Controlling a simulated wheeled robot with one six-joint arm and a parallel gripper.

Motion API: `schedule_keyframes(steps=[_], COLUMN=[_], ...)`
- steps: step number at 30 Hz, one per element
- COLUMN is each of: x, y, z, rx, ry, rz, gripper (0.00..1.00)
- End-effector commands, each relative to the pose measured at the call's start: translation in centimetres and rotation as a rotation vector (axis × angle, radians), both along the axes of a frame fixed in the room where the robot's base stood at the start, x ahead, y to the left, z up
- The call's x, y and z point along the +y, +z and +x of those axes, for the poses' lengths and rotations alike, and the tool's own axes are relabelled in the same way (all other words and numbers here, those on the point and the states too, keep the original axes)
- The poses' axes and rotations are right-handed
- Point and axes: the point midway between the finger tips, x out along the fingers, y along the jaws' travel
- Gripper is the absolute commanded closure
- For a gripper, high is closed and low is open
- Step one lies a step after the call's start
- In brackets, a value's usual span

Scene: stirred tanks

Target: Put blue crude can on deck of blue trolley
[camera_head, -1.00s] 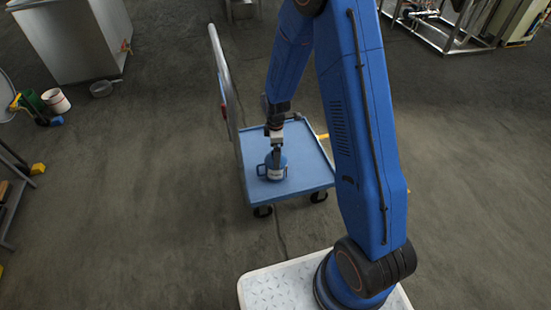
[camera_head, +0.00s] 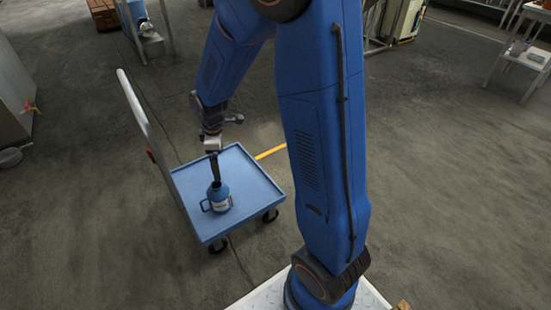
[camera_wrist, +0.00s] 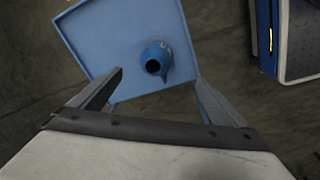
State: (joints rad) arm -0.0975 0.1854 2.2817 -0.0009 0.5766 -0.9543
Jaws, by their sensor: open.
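The blue crude can (camera_head: 218,197) stands upright on the deck of the blue trolley (camera_head: 245,182). It has a pale label, a side handle and an open neck. In the wrist view the can (camera_wrist: 157,60) stands on the deck (camera_wrist: 95,35), seen from above with its dark mouth showing. My gripper (camera_head: 215,172) is above the can in the head view. The trolley's grey push handle (camera_head: 145,120) rises at the left.
A white table (camera_head: 520,60) stands at the far right. The floor around the trolley is mostly clear.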

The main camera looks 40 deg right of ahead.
Motion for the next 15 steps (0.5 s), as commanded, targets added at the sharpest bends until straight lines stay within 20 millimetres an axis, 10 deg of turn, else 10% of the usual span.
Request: schedule_keyframes(steps=[15], x=[-2.4], y=[12.4], z=[-9.4], rx=[-0.118], ry=[-0.385], rz=[0.065], gripper=[0.04])
